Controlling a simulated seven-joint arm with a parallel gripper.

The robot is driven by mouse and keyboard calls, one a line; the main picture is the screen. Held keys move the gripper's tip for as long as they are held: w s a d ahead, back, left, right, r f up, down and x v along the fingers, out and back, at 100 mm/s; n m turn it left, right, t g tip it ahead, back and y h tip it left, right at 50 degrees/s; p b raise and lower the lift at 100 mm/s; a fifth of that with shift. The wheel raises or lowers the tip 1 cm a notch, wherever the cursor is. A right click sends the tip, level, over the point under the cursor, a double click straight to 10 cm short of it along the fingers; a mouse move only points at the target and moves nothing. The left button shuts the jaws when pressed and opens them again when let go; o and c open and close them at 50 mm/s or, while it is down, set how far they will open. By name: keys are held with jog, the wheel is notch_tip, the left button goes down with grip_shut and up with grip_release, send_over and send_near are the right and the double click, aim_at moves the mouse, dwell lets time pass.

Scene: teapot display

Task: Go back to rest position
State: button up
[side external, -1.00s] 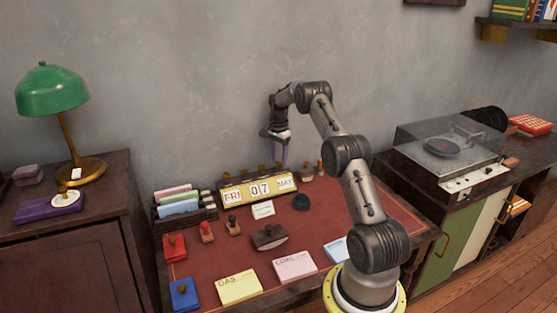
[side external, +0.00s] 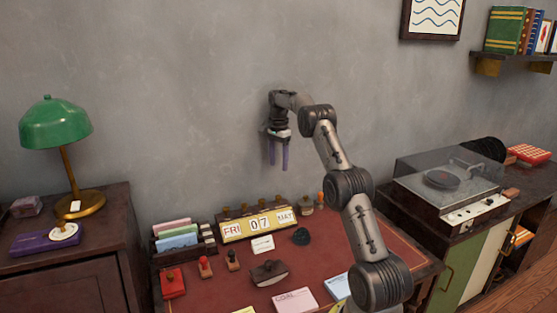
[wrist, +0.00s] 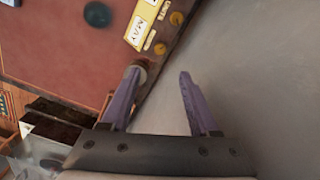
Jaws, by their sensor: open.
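My gripper (side external: 278,154) is in the air above the back of the red-topped desk (side external: 218,281), in front of the grey wall. Its two purple fingers point down and stand apart with nothing between them. In the wrist view my gripper (wrist: 160,85) also shows spread fingers, with the bare wall and the desk's back edge beyond them. The yellow calendar block (side external: 259,225), reading FRI 07 MAY, stands on the desk below my gripper. Part of it shows at the top of the wrist view (wrist: 143,22).
A rocker blotter (side external: 268,273), several stamps and cards lie on the desk. A card holder (side external: 180,241) stands left of the calendar. A green lamp (side external: 56,124) stands on the left cabinet, a record player (side external: 449,185) on the right one. The air around my gripper is clear.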

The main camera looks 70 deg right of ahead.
jog(key=shift+r, duration=0.5)
